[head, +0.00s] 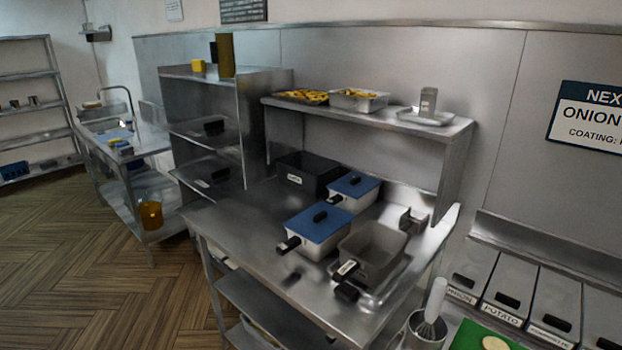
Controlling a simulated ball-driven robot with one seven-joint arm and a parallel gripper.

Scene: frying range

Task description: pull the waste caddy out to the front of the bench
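The waste caddy looks to be the dark open box (318,179) with a small white label, too small to read. It stands upright at the back left of the steel bench (245,235), partly under the raised shelf (375,118). A blue-lidded pan (353,185) is close to its right side. A larger blue-lidded pan (319,222) with a black handle stands in front of it to the right. My gripper is not in view.
A grey open pan (373,250) sits in a tray at the bench's front right. The bench's front left is bare. A steel rack (246,120) borders the bench's left end. A whisk (433,308) stands in a pot at the lower right.

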